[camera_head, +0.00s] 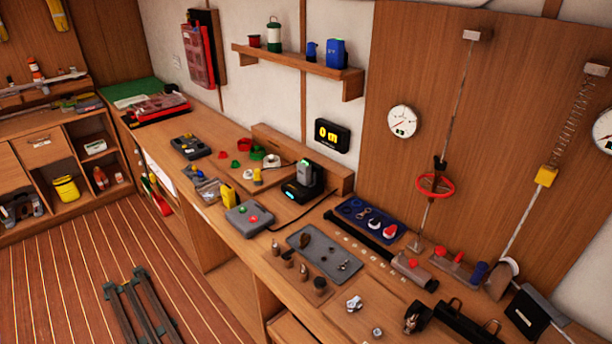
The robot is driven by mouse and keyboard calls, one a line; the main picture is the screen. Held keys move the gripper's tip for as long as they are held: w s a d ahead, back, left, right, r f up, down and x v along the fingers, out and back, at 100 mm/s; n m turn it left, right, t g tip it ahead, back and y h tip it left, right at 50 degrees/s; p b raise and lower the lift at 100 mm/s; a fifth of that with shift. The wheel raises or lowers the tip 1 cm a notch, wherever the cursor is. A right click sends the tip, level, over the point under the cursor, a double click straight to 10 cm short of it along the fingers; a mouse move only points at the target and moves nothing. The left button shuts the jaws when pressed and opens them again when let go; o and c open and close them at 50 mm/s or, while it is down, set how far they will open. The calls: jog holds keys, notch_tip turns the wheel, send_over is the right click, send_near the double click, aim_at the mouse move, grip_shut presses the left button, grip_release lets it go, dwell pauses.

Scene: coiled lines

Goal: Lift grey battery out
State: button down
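A dark grey battery-like block (306,175) stands upright in a black charger (297,193) on the long workbench, near the middle of the view. The block has a small pale green patch at its top, and the charger shows a small cyan light on its front. The lower part of the block is hidden inside the charger. I cannot tell for sure that this block is the grey battery of the task. My gripper is not in view.
A grey box with red and green buttons (249,218) sits left of the charger. A wooden block (322,165) and a black display (332,136) are behind it. A grey tray (324,254) and a blue tray (368,220) lie to the right. A wooden shelf (298,66) hangs above.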

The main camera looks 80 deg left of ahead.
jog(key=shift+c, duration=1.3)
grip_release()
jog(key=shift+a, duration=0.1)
